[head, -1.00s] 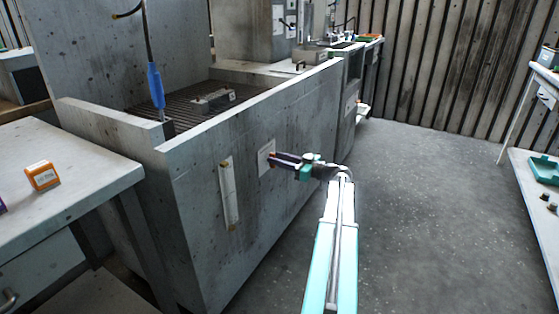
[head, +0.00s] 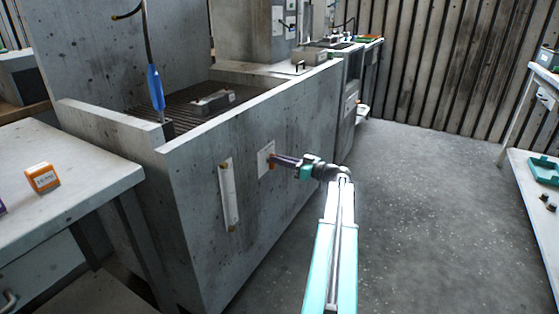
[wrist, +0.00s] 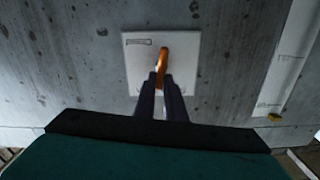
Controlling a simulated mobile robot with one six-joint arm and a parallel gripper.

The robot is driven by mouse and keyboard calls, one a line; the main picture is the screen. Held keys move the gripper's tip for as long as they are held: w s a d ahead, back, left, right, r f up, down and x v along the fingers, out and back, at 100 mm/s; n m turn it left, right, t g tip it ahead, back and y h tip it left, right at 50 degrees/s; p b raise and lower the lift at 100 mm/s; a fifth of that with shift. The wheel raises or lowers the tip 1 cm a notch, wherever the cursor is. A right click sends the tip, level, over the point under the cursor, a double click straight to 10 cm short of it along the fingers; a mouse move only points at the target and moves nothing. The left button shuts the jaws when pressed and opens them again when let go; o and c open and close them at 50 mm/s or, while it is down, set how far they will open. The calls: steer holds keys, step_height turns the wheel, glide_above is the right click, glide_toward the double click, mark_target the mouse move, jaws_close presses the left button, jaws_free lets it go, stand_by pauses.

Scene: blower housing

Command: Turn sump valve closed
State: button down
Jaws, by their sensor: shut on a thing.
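The sump valve shows in the wrist view as an orange handle (wrist: 163,58) on a pale square plate (wrist: 138,70) fixed to the grey concrete-like wall. The handle stands roughly upright in the wrist view. In the head view the plate (head: 264,152) is on the front wall of the housing, with my gripper (head: 273,160) reaching it from the right. In the wrist view my gripper (wrist: 161,84) is shut on the lower part of the handle, which the dark fingers partly hide.
A white vertical gauge strip (head: 229,195) with brass-coloured ends is on the same wall, left of the plate. A table (head: 80,150) with an orange box (head: 42,177) stands at the left. The floor (head: 430,210) to the right of my arm is clear.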

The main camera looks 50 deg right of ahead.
steer(key=m+p, duration=0.1)
steer(key=m, duration=0.4)
steer(key=shift+w+d+p, duration=0.1)
steer(key=shift+d+p, duration=0.3)
steer(key=shift+d+f+m+p, duration=0.1)
steer(key=shift+f+m+p, duration=0.15)
steer(key=shift+m+p, duration=1.25)
steer(key=shift+d+f+m+p, duration=0.25)
steer(key=shift+m+p, duration=0.5)
steer(key=shift+m, duration=1.5)
steer(key=shift+f+m+p, duration=0.3)
steer(key=shift+m+p, duration=0.8)
steer(key=shift+m, duration=0.75)
steer(key=c, duration=1.8)
jaws_free()
